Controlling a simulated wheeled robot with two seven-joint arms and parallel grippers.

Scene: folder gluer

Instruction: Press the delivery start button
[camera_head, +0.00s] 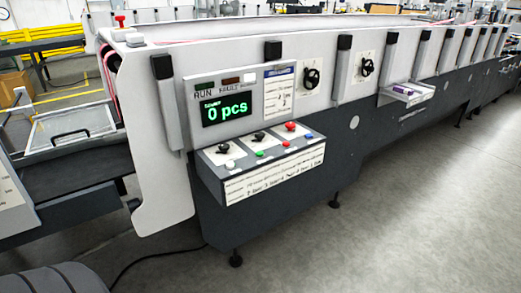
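A control box (250,183) juts out from the side of a long white and dark grey folder gluer. Its sloped top carries a green button (260,153), a white button (230,164), a blue button (308,136), a larger red button (290,126) and two black knobs, one of them a left knob (222,148). The labels are too small to read, so I cannot tell which one is the delivery start button. A display (227,109) above it reads "0 pcs" in green. Neither of my grippers is in view.
The grey floor (400,220) in front of the machine is open. A dark feed table (75,175) stands at the left end. A black cable (150,260) lies on the floor.

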